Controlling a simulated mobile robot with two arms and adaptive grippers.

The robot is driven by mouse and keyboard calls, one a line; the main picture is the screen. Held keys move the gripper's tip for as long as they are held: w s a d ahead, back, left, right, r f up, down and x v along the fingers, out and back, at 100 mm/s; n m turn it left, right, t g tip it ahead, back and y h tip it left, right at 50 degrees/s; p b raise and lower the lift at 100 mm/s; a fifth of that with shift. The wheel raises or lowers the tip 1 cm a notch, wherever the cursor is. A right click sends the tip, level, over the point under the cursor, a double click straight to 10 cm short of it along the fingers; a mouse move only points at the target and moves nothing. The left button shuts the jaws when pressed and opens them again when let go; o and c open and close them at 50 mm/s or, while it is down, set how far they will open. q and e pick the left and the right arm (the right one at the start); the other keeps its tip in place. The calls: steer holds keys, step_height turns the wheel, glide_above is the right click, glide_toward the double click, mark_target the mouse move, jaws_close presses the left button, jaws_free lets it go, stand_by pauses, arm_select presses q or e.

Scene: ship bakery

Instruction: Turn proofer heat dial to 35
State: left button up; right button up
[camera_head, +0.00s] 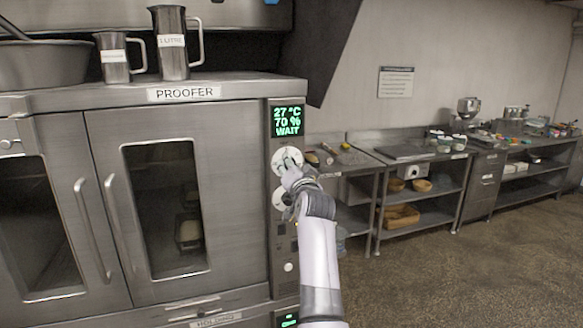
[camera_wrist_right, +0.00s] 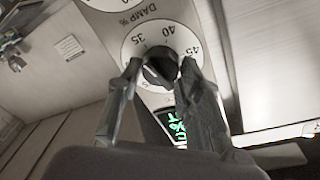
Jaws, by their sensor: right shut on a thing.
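The proofer (camera_head: 185,94) is a steel cabinet with a control strip on its right edge. The heat dial (camera_head: 279,157) is the upper white-faced dial, just below the green display (camera_head: 287,121), which reads 27 °C, 70 % and WAIT. My right gripper (camera_head: 289,164) reaches the heat dial from the front. In the right wrist view the fingers of my right gripper (camera_wrist_right: 160,75) are shut on the dark knob (camera_wrist_right: 160,66) of this dial. Numbers 35, 40 and 45 show around it, upside down. I cannot tell where its pointer stands. My left gripper is out of view.
A second white dial (camera_head: 279,199) sits right below, partly hidden by my arm; its label reads DAMP %. Jugs (camera_head: 172,55) and a bowl (camera_head: 45,66) stand on the proofer. Steel benches (camera_head: 405,152) line the right wall. Floor (camera_head: 480,270) at right is clear.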

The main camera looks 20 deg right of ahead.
mark_target(288, 127)
steer(key=shift+f, duration=0.2)
steer(key=o, duration=1.2)
steer(key=shift+r, duration=0.1)
steer(key=shift+c, duration=0.2)
steer(key=shift+r, duration=0.15)
step_height(288, 127, up, 10)
steer(key=shift+f, duration=0.15)
